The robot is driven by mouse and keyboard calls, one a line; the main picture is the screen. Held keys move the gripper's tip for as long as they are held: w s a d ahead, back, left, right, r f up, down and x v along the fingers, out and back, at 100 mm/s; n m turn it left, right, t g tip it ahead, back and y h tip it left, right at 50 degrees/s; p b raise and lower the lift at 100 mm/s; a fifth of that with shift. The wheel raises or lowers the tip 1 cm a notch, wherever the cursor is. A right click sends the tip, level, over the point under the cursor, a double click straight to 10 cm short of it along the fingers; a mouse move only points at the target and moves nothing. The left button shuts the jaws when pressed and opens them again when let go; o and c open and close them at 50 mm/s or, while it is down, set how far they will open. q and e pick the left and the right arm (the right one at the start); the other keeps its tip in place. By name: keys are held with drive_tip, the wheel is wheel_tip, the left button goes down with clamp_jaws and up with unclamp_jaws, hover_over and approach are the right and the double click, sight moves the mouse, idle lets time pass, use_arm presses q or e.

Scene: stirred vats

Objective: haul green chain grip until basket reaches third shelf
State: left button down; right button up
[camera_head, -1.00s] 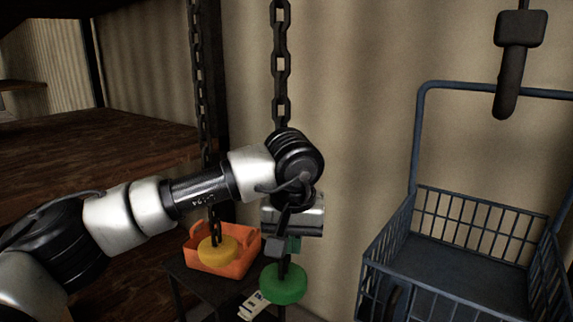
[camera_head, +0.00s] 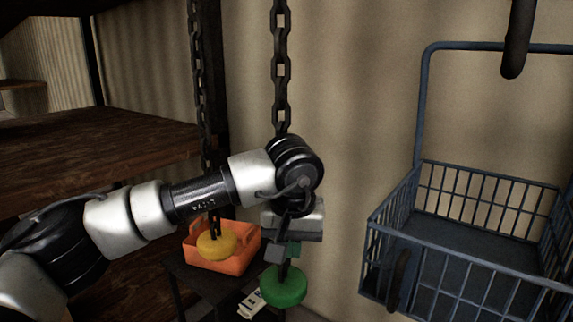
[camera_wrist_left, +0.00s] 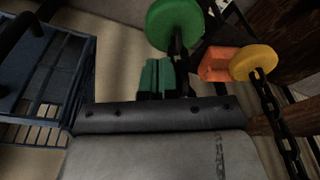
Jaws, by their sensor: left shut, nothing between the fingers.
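A green disc-shaped grip (camera_head: 284,288) hangs at the low end of the right chain (camera_head: 281,65). It also shows at the top of the left wrist view (camera_wrist_left: 175,22). My left gripper (camera_head: 284,252) is just above the green grip, pointing down beside the chain. Its green-padded fingers (camera_wrist_left: 156,78) are together with nothing between them. Whether they touch the chain or grip, I cannot tell. The blue wire basket (camera_head: 475,240) hangs at the right from a blue frame, empty as far as I see. My right gripper is not in view.
A yellow grip (camera_head: 215,245) on a second chain (camera_head: 198,85) hangs over an orange bin (camera_head: 233,257) on a small dark stand. Dark wooden shelves (camera_head: 90,150) are at the left. A wall is behind.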

use_arm(q)
drive_tip(key=shift+w+a+f, duration=0.1)
drive_tip(key=shift+a+f, duration=0.15)
drive_tip(key=shift+f, duration=0.35)
drive_tip(key=shift+w+p+v, duration=0.2)
drive_tip(key=shift+p+v, duration=0.35)
drive_tip(key=shift+v, duration=0.45)
drive_tip(key=shift+w+p+v, duration=0.2)
drive_tip(key=shift+p+v, duration=0.35)
drive_tip(key=shift+v, duration=0.4)
drive_tip(key=shift+d+r, duration=0.1)
drive_tip(key=p+v, duration=0.1)
drive_tip(key=v, duration=0.1)
drive_tip(key=w+p+v, duration=0.1)
drive_tip(key=p+v, duration=0.1)
drive_tip(key=v, duration=0.1)
drive_tip(key=shift+r, duration=0.15)
